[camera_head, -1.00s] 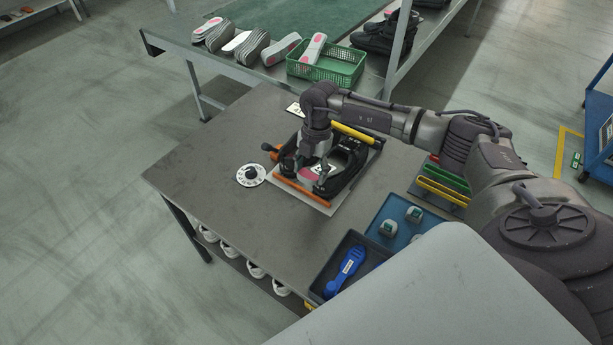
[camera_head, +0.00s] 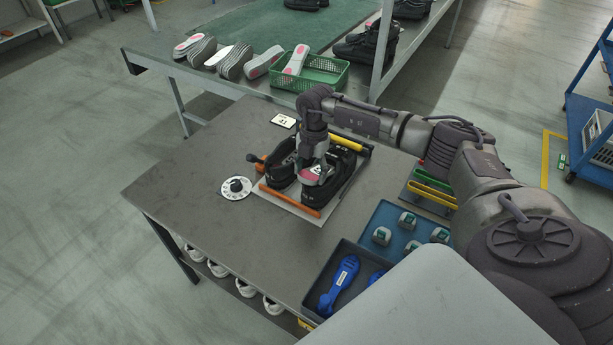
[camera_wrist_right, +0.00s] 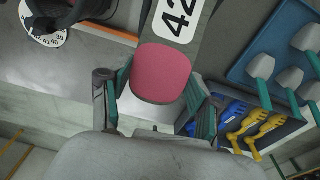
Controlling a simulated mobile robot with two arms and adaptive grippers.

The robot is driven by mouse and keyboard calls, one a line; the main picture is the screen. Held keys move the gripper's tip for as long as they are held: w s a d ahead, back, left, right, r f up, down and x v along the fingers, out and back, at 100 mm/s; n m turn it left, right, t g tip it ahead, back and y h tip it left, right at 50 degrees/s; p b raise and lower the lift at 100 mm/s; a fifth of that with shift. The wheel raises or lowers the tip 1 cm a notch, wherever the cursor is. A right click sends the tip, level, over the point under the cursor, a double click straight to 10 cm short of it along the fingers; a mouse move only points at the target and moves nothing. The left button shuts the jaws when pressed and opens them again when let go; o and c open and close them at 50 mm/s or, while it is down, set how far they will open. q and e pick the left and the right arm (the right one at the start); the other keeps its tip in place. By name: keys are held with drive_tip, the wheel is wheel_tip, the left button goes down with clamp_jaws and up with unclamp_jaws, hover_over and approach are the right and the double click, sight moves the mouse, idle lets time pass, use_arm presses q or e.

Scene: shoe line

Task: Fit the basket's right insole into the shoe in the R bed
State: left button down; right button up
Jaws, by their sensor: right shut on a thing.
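My right gripper (camera_head: 314,172) is shut on an insole with a pink heel pad (camera_head: 310,178), above the pair of black shoes in the jig. The right wrist view shows the insole's pink heel (camera_wrist_right: 161,74) between the two fingers, with a white "42" label ahead of it. The left black shoe (camera_head: 281,171) and the right black shoe (camera_head: 340,186) sit side by side on the light plate. The insole's toe end is hidden, so I cannot tell how far it lies inside the right shoe. My left gripper is out of view.
The jig has an orange bar (camera_head: 290,201) in front and a yellow bar (camera_head: 346,142) behind. A white dial (camera_head: 236,188) and a number card (camera_head: 283,121) lie nearby. A green basket (camera_head: 325,75) with an insole stands behind. A blue tray (camera_head: 385,215) and a dark tool bin (camera_head: 318,283) are at right.

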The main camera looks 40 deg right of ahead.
sight(318, 170)
drive_tip(key=shift+h, duration=0.3)
drive_tip(key=shift+w+d+f+b, duration=0.3)
drive_tip(key=shift+d+b, duration=0.2)
drive_tip(key=shift+d, duration=0.2)
drive_tip(key=shift+w+d+f+b, duration=0.3)
drive_tip(key=shift+d+b, duration=0.2)
drive_tip(key=shift+d, duration=0.15)
drive_tip(key=shift+w+d+f+b, duration=0.3)
drive_tip(key=shift+d+b, duration=0.2)
drive_tip(key=shift+d, duration=0.2)
drive_tip(key=shift+s+a+f+t+h, duration=0.1)
drive_tip(key=shift+f+t+h, duration=0.25)
drive_tip(key=shift+f, duration=0.5)
drive_tip(key=o, duration=1.1)
drive_tip(key=shift+r+p, duration=1.3)
drive_tip(key=shift+r, duration=0.25)
